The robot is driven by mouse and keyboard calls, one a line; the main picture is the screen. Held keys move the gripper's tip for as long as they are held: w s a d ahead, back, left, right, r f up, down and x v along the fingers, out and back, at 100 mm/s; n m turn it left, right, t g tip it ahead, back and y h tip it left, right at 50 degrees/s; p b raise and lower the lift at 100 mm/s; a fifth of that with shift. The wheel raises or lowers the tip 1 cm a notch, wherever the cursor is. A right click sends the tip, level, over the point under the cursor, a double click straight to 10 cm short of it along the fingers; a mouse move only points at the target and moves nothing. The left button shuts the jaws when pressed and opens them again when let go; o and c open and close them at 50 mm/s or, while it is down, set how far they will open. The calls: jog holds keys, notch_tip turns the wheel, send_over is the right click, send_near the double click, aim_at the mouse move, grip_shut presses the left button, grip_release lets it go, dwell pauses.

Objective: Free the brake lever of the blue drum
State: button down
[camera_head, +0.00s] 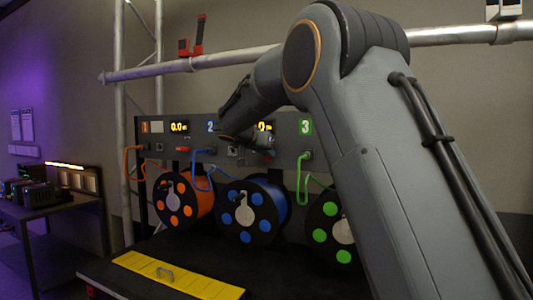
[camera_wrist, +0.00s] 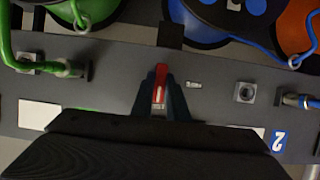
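The blue drum (camera_head: 251,212) hangs under the panel, between the orange and green drums. It also shows upside down at the top of the wrist view (camera_wrist: 198,22). Its red brake lever (camera_wrist: 159,94) stands out from the panel, left of the blue "2" label in the wrist view. My gripper (camera_wrist: 160,88) has one dark finger close against each side of the lever and appears shut on it. In the head view my gripper (camera_head: 262,146) is at the panel between labels 2 and 3 and hides most of the lever.
The grey panel (camera_head: 285,135) carries sockets, displays and several cables. The orange drum (camera_head: 181,200) has its own red lever (camera_head: 182,150). The green drum (camera_head: 329,230) is partly behind my arm. A yellow plate (camera_head: 180,277) lies on the black deck below. A truss tube (camera_head: 235,57) runs above.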

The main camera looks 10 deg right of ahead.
jog(key=shift+f+b, duration=0.1)
jog(key=shift+b, duration=0.25)
jog(key=shift+w+a+f+n+g+h+b, duration=0.15)
jog(key=shift+n+g+h+b, duration=0.15)
jog(key=shift+n+h+b, duration=1.5)
jog(key=shift+a+f+n+g+h+b, duration=0.1)
jog(key=shift+n+g+h+b, duration=0.45)
jog(key=shift+n, duration=2.1)
jog(key=shift+w+a+f+n+g+h+b, duration=0.15)
jog(key=shift+n+h+b, duration=1.3)
jog(key=shift+n, duration=0.8)
jog(key=shift+t, duration=0.3)
jog(key=c, duration=1.7)
grip_release()
jog(key=shift+s, duration=0.1)
